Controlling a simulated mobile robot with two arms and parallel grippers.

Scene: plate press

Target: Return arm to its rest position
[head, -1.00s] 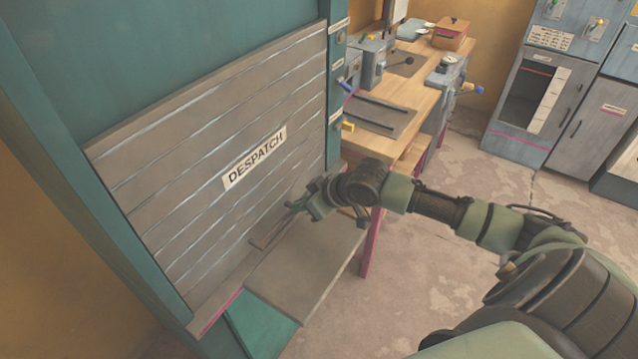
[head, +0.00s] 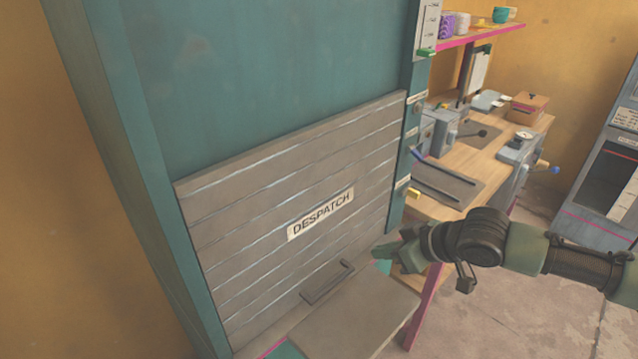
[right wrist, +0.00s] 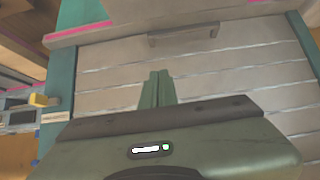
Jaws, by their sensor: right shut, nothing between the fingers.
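My right arm comes in from the right in the head view, with its green-grey gripper (head: 380,252) to the right of a grey slatted shutter (head: 250,215) labelled DESPATCH. The gripper is shut and empty, and stands apart from the shutter's handle (head: 328,283) near the shutter's lower edge. In the right wrist view the two fingers (right wrist: 157,88) lie together, pointing at the shutter, with the handle (right wrist: 183,34) beyond them. The shutter is down in its teal frame (head: 185,260). My left gripper is not in view.
A grey ledge (head: 350,320) juts out below the shutter. A wooden workbench (head: 440,205) with grey devices stands behind my right arm. A pink-edged shelf (head: 480,36) with cups hangs above it. A grey cabinet (head: 610,185) stands at the right. Floor is clear between them.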

